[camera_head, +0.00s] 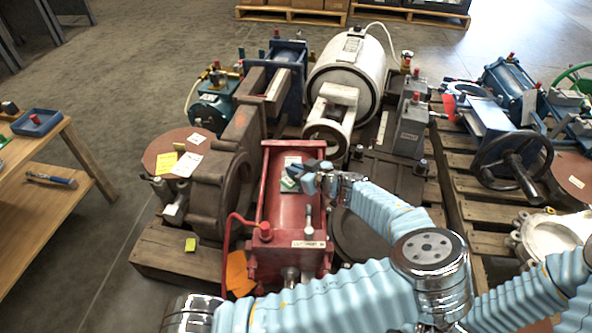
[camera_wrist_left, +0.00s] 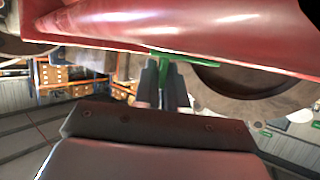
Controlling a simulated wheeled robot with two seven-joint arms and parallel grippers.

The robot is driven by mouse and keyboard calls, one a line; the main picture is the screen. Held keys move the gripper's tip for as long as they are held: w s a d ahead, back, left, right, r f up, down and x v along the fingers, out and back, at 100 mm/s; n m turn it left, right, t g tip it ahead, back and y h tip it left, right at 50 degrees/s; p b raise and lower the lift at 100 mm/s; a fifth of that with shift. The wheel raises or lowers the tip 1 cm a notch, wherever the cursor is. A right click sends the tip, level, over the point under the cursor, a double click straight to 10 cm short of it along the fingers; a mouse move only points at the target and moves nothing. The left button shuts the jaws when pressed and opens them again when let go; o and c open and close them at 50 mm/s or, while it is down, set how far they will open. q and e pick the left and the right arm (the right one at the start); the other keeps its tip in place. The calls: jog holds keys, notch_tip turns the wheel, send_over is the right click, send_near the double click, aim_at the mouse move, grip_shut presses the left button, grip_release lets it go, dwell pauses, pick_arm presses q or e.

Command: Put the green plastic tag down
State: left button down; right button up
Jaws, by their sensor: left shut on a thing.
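The green plastic tag (camera_wrist_left: 187,60) shows in the left wrist view as a thin green strip with a stem between the dark fingers of my left gripper (camera_wrist_left: 163,82). The gripper is shut on it, with the red machine's body close beyond. In the head view my left gripper (camera_head: 302,179) is over the upper part of the red machine (camera_head: 285,218). A small green and white patch (camera_head: 288,184) shows at its fingertips; I cannot tell whether it touches the red surface. My right gripper is not in view.
A brown pump casing (camera_head: 215,190) stands left of the red machine, and a white tank (camera_head: 350,65) stands behind. A yellow tag (camera_head: 190,244) lies on the pallet (camera_head: 165,255) at front left. A wooden table (camera_head: 40,150) with a blue tray (camera_head: 36,122) is at far left.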

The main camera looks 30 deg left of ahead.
pick_arm(q)
jog(key=c, duration=1.7)
grip_release()
jog(key=shift+f, duration=0.15)
jog(key=o, duration=0.5)
jog(key=shift+r, duration=0.3)
jog(key=p+v, duration=0.1)
jog(key=v, duration=1.1)
jog(key=shift+p, duration=0.4)
